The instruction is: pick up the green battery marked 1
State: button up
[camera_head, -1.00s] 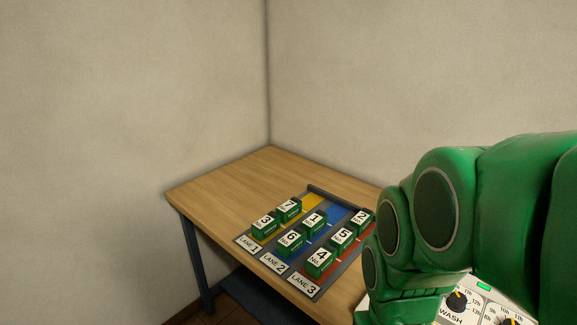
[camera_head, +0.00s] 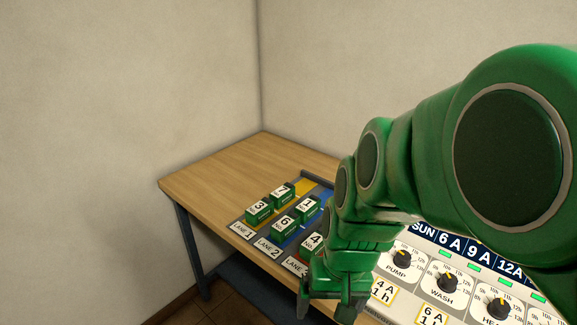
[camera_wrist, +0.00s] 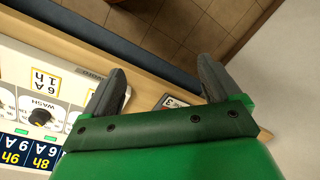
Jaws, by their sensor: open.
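The green battery marked 1 (camera_head: 307,207) stands in the middle blue lane of the lane tray (camera_head: 305,186), behind the battery marked 6 (camera_head: 283,226). Its white top label shows clearly in the head view. My gripper (camera_head: 328,303) is open and empty at the tray's front right, low near the table's front edge. In the wrist view its two grey fingers (camera_wrist: 160,78) are apart, with a small piece of a label reading 3 (camera_wrist: 171,101) between them. Battery 1 is not visible in the wrist view.
Batteries 3 (camera_head: 259,210) and 7 (camera_head: 282,194) stand in lane 1, and battery 4 (camera_head: 312,243) in lane 3. My arm hides the tray's right side. A control panel with knobs (camera_head: 440,275) lies at the right. The table's (camera_head: 215,185) left side is clear.

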jog(key=w+a+f+m+t, duration=0.1)
jog(key=w+a+f+t, duration=0.15)
jog(key=w, duration=0.85)
jog(key=w+a+f+m+t, duration=0.1)
jog(key=w+f+t, duration=0.25)
jog(key=w, duration=0.75)
jog(key=m+t+h, duration=0.2)
jog(key=t+h, duration=0.3)
send_near(306, 204)
jog(key=shift+s+a+f, duration=0.25)
jog(key=shift+s+f, duration=0.25)
jog(key=shift+w+d+t+h, duration=0.2)
jog(key=shift+w+t+h, duration=0.3)
jog(key=shift+h, duration=0.1)
jog(key=shift+x, duration=3.95)
jog(key=shift+a+f, duration=0.1)
jog(key=shift+a, duration=0.05)
grip_shut()
